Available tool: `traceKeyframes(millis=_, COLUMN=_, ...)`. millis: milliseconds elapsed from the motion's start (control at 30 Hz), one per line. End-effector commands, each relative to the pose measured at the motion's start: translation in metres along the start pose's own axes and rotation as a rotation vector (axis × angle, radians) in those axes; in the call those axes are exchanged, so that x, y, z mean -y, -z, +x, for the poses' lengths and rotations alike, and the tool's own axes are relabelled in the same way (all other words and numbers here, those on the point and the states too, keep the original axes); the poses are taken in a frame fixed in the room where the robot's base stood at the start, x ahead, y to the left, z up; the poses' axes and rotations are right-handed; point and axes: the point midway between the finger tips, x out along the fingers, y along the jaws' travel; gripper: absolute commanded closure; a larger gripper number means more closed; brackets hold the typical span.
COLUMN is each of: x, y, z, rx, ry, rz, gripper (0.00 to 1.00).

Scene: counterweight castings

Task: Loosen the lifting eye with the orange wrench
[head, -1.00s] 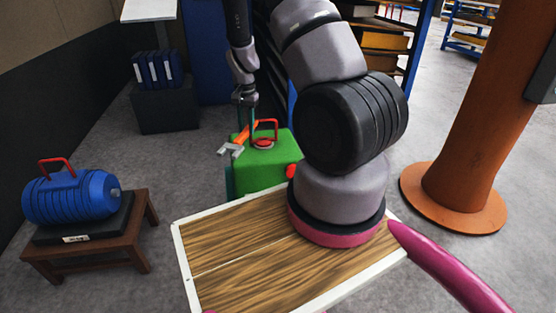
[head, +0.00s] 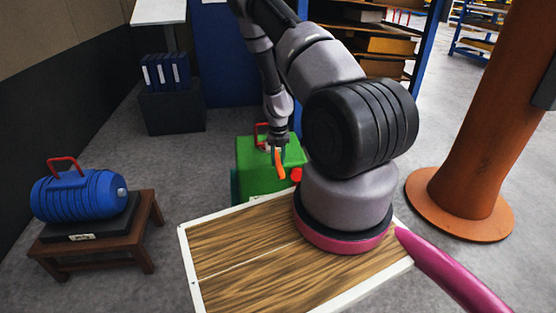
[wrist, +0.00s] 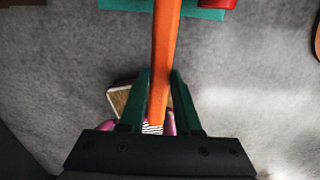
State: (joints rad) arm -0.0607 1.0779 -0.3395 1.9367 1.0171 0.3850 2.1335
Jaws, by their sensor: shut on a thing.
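My gripper (head: 278,148) is shut on the orange wrench (head: 280,165), in front of the green casting (head: 258,180). In the wrist view, the wrench (wrist: 164,60) lies upright in the picture between the two green fingers (wrist: 160,85), and its far end runs out of the top edge. The wrench's jaw is not visible in either current view. A red loop (head: 260,128), which looks like a lifting eye, stands on top of the green casting, partly hidden by my gripper. I cannot tell whether the wrench touches anything.
A blue ribbed casting (head: 78,197) with a red loop (head: 62,162) lies on a small brown table (head: 100,249) at left. A brown column (head: 480,120) stands at right. A dark box with blue binders (head: 172,110) is behind. Grey floor between them is clear.

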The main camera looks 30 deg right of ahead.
Motion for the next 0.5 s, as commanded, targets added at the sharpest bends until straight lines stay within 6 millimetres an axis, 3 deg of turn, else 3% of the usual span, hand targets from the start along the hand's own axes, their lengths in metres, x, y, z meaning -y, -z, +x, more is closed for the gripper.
traceKeyframes(millis=500, x=0.0001, y=-0.0004, z=0.0088, rx=0.0, ry=0.0, rz=-0.001, gripper=1.0)
